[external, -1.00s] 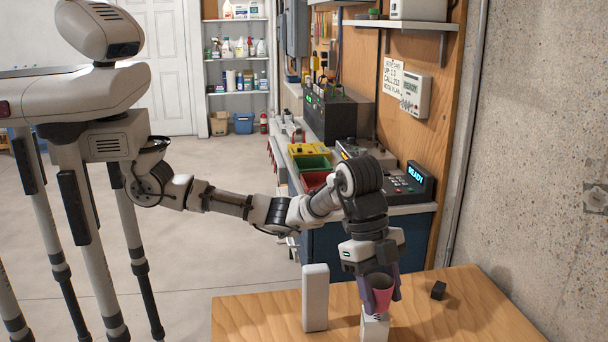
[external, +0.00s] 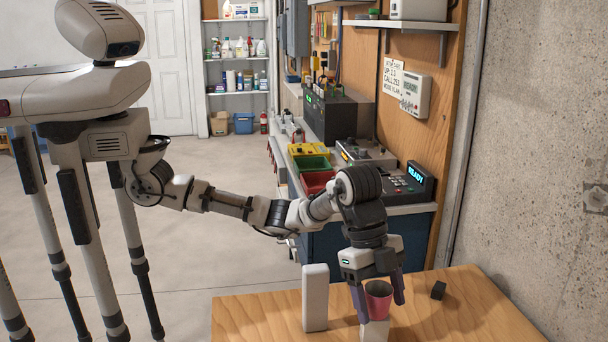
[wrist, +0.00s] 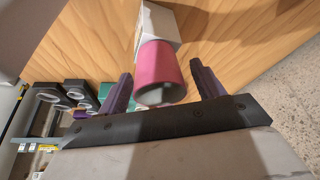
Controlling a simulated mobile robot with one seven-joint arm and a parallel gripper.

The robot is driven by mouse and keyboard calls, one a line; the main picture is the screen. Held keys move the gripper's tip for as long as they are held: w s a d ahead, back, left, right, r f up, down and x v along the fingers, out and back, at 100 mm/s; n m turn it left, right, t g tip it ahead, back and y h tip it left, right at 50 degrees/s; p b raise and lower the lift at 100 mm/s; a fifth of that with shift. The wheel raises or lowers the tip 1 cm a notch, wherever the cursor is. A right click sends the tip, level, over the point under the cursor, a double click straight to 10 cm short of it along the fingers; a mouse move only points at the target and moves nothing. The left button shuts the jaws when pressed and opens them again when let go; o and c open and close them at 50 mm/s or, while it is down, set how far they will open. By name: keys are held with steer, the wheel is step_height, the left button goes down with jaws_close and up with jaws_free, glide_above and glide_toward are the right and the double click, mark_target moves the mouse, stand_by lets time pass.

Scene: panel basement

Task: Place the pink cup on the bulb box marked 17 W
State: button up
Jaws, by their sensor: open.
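The pink cup (external: 378,299) stands upright on top of a small white box (external: 374,330) on the wooden table. In the wrist view the cup (wrist: 159,72) shows between my fingers, with the white box (wrist: 163,22) beyond it. Any marking on the box is too small to read. My gripper (external: 379,296) is open around the cup. In the wrist view a gap shows between the cup and each finger.
A taller white box (external: 315,298) stands on the wooden table (external: 255,318) left of the cup. A bench with red and green bins (external: 311,164) and a device reading READY stands behind. The table's right part is clear.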

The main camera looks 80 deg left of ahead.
steer(key=b+v, duration=0.1)
steer(key=v, duration=1.1)
